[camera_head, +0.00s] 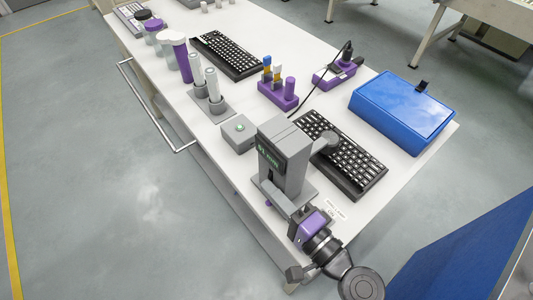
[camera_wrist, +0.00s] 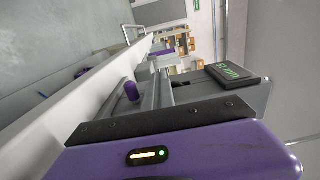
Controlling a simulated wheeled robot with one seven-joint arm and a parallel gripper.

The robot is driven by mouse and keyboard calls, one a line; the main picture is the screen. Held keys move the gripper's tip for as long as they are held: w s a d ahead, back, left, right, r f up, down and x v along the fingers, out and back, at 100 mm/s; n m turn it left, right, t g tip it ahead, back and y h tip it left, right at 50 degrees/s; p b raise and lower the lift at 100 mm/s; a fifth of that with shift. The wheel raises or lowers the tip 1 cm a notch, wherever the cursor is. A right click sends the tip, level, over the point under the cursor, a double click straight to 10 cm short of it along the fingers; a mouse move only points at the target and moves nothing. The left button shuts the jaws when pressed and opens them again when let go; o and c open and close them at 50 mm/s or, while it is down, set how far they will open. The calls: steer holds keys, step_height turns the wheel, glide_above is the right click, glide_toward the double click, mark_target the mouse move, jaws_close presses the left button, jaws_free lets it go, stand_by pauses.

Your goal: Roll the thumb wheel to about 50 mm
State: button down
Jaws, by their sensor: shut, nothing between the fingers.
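A grey device (camera_head: 287,160) stands near the front edge of the white table. Its dark display (camera_head: 268,152) has green characters that seem to read about 51 mm. The display also shows, turned over, in the wrist view (camera_wrist: 237,72). A small purple ribbed-looking cylinder (camera_wrist: 131,91), probably the thumb wheel, sits by the device's grey base in the wrist view. My gripper (camera_head: 296,211) is shut and empty, close to the front of the device's base. The fingertips are hard to make out, and I cannot tell whether they touch the wheel.
A black keyboard (camera_head: 342,160) lies right behind the device. A small grey box with a green button (camera_head: 239,130) stands to its left. A purple holder (camera_head: 279,97), a blue case (camera_head: 402,108) and another keyboard (camera_head: 227,54) are farther back. The table's front edge runs close by.

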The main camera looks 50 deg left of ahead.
steer(key=shift+w, duration=0.15)
steer(key=shift+s+f, duration=0.15)
steer(key=shift+s, duration=0.2)
steer(key=shift+s+d, duration=0.2)
steer(key=shift+d, duration=1.3)
steer(key=shift+s+d, duration=0.15)
steer(key=shift+d, duration=1.35)
steer(key=shift+w, duration=0.1)
